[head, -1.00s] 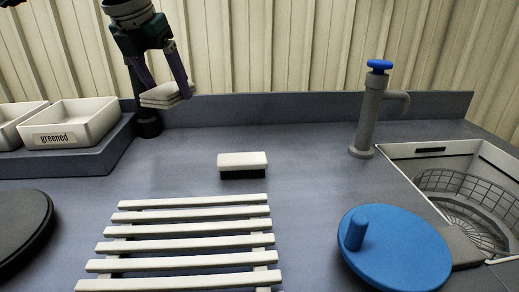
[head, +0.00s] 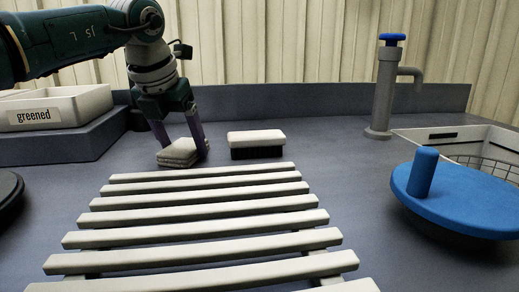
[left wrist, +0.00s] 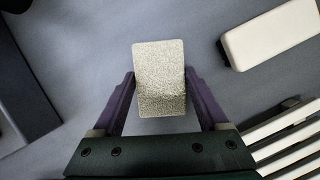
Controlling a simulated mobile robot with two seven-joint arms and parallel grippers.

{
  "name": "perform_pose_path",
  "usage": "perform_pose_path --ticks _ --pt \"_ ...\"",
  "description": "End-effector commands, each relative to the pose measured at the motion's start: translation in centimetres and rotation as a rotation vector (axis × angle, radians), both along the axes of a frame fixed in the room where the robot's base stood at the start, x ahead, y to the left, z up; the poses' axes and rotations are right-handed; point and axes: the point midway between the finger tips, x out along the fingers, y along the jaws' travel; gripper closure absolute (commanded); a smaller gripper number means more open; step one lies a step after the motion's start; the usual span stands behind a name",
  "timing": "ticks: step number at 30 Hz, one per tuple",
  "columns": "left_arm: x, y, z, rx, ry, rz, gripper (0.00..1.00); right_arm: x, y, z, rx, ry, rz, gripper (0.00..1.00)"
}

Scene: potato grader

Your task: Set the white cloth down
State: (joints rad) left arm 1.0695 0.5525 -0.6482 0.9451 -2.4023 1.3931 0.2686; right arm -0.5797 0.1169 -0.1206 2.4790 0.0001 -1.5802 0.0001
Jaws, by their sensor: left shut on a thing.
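The white cloth (head: 177,153) is a small folded stack at the counter, behind the slatted rack and left of the brush. It looks to be on or just above the counter; I cannot tell which. My left gripper (head: 181,146) points down with a finger on each side of the cloth and is shut on it. In the left wrist view the cloth (left wrist: 160,75) shows as a pale rectangle between the purple fingers (left wrist: 160,98). My right gripper is in neither view.
A brush (head: 256,138) lies just right of the cloth. The slatted rack (head: 205,219) fills the front. A tray labelled "greened" (head: 75,107) stands on a raised ledge at left. A blue lid with a handle (head: 465,200), a tap (head: 384,95) and a sink basin are at right.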

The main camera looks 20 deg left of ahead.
Motion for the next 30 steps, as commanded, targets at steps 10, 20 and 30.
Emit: perform_pose_path --ticks 10,20,30 --pt "0.0 0.1 0.0 0.002 0.002 0.001 0.16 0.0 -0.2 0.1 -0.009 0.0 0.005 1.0" --pt "-0.1 0.1 0.0 0.002 0.002 0.001 0.0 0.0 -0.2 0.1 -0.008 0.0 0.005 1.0" --pt "-1.2 0.0 3.4 0.004 -0.002 -0.001 0.0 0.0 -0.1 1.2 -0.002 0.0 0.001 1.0"
